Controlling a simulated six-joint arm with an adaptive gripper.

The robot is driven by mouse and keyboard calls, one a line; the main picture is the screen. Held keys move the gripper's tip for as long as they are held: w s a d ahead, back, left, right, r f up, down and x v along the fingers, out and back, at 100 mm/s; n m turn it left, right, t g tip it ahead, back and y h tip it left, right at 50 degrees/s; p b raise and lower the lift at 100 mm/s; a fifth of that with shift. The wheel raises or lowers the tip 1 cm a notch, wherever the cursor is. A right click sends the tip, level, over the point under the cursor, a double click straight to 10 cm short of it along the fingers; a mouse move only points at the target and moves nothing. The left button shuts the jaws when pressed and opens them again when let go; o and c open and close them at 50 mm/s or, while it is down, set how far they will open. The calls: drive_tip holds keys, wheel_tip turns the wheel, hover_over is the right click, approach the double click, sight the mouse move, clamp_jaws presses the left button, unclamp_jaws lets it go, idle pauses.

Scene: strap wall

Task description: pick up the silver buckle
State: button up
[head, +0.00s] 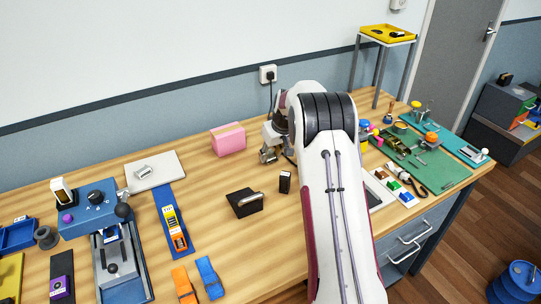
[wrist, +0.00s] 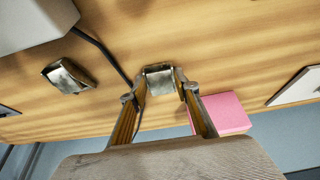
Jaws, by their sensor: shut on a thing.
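The silver buckle (wrist: 159,80) is a small, shiny, squarish metal piece between my fingertips in the wrist view. My gripper (wrist: 158,88) is shut on it, with one finger at each side. I cannot tell whether it touches the table or is just above it. In the head view my gripper (head: 268,154) is low over the back middle of the table, right of the pink block (head: 228,139); the buckle is too small there to tell from the fingers.
The pink block (wrist: 221,113) is close beside my right finger in the wrist view. A dark, shiny-topped piece (wrist: 67,77) and a black cable (wrist: 102,50) are at left. A black holder (head: 245,203) stands in front; bare wood lies between.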

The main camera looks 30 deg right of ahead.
sight(269, 159)
wheel_tip(269, 159, up, 10)
drive_tip(key=shift+f, duration=0.2)
idle(0.3)
idle(0.7)
drive_tip(key=s+a+r+n+y, duration=0.1)
drive_tip(key=s+a+n, duration=0.1)
drive_tip(key=s+a, duration=0.75)
drive_tip(key=s+a+r+n, duration=0.1)
drive_tip(key=s+a+r, duration=0.1)
drive_tip(key=s+a, duration=0.8)
drive_tip(key=w+a+f, duration=0.1)
drive_tip(key=w+a, duration=0.3)
drive_tip(key=w, duration=0.4)
drive_tip(key=w+a+f, duration=0.1)
drive_tip(key=w+a, duration=0.4)
drive_tip(key=w, duration=0.4)
drive_tip(key=w+a+f+n, duration=0.1)
drive_tip(key=w+a, duration=0.4)
drive_tip(key=w, duration=0.4)
drive_tip(key=shift+f+y, duration=0.2)
drive_tip(key=shift+y, duration=0.2)
drive_tip(key=shift+a, duration=0.1)
drive_tip(key=shift+f, duration=0.1)
